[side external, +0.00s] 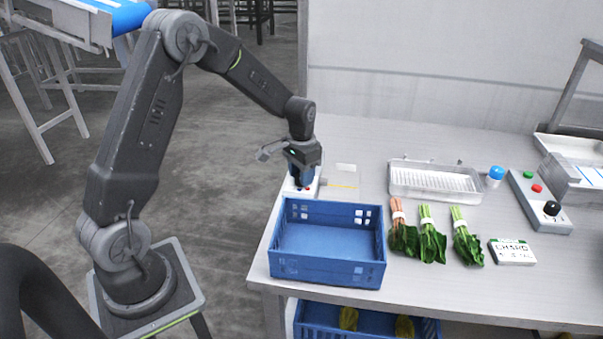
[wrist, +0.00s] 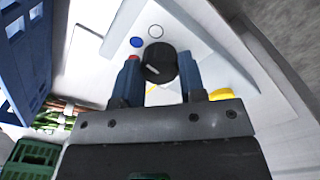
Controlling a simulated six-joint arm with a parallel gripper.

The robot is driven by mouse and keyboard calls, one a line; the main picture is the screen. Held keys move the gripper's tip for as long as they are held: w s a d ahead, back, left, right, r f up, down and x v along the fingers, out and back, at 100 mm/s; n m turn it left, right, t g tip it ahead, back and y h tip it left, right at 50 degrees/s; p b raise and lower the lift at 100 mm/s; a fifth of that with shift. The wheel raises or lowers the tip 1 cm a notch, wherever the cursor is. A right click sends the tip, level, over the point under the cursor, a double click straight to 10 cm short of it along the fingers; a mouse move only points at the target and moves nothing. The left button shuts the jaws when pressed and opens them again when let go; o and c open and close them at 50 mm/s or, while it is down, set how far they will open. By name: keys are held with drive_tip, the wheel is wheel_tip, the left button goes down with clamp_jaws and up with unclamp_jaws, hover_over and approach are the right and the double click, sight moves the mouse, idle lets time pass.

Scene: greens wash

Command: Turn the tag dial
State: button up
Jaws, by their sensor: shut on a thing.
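The tag dial (wrist: 159,62) is a round black knob on a white panel, seen in the wrist view. My gripper (wrist: 158,78) has its blue fingers on either side of the dial and is shut on it. In the side external view my gripper (side external: 302,178) reaches down behind the blue crate, over a small white box (side external: 314,188) at the table's left edge. The dial is hidden there by the fingers. A blue button (wrist: 137,42), a ring mark (wrist: 156,31) and a partly covered red button (wrist: 132,58) lie beside the dial.
An empty blue crate (side external: 326,276) stands just in front of my gripper. Bunches of greens (side external: 428,238), a white tray (side external: 434,192), a label card (side external: 512,252) and a control box with buttons (side external: 530,188) lie to the right. Bare tabletop (side external: 400,145) lies behind.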

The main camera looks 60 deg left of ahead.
drive_tip(key=shift+n, duration=0.6)
drive_tip(key=o, duration=0.9)
wheel_tip(320, 180, up, 14)
drive_tip(key=shift+f, duration=0.1)
idle(0.4)
